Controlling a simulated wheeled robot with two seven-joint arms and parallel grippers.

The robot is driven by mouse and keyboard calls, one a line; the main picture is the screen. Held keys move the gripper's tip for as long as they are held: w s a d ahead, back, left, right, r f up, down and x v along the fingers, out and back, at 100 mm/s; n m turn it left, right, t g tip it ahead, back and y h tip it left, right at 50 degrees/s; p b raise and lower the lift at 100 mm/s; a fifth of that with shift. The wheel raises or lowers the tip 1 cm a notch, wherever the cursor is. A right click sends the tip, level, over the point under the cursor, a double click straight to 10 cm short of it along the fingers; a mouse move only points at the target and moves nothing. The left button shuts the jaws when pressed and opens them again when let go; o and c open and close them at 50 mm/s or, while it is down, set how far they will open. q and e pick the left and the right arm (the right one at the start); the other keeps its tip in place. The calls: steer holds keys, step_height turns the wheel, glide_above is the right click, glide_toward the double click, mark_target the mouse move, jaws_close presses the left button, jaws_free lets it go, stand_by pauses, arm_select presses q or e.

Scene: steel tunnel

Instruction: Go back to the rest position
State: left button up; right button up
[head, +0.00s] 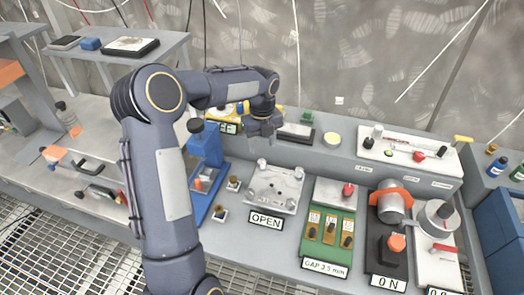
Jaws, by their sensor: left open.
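My left arm rises from the bottom of the head view, bends at the elbow and reaches right over the bench (235,270). Its gripper (264,131) hangs open near the back of the bench, above and behind the white plate with posts (275,188). I see nothing held between its fingers, though they are small and dark here. My right arm and gripper are not in the head view.
A blue press-like device (207,165) stands just right of my left arm. The "OPEN" sign (265,220), a green gap block (325,245) and an orange-banded cylinder (391,206) crowd the bench. A grey shelf (165,45) stands at the back left.

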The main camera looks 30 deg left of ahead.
arm_select(q)
steer(key=shift+r, duration=0.15)
stand_by(0.3)
steer(key=s+d+r+n+t, duration=0.1)
steer(key=s+d+r+n, duration=0.1)
steer(key=s+r+n, duration=0.4)
steer(key=s+d+r+n+t, duration=0.1)
steer(key=s+d+r+n, duration=0.3)
steer(key=s, duration=0.4)
steer(key=s+d+f+n+t+h, duration=0.1)
steer(key=s+d+n+h, duration=0.1)
steer(key=s+n, duration=0.5)
steer(key=s+d+f+n+t+h, duration=0.1)
steer(key=s+d+n+t, duration=0.1)
steer(key=s+n, duration=0.6)
steer(key=shift+d+n+t+h, duration=0.3)
steer(key=shift+d+n+h, duration=0.1)
steer(key=shift+d+n, duration=0.4)
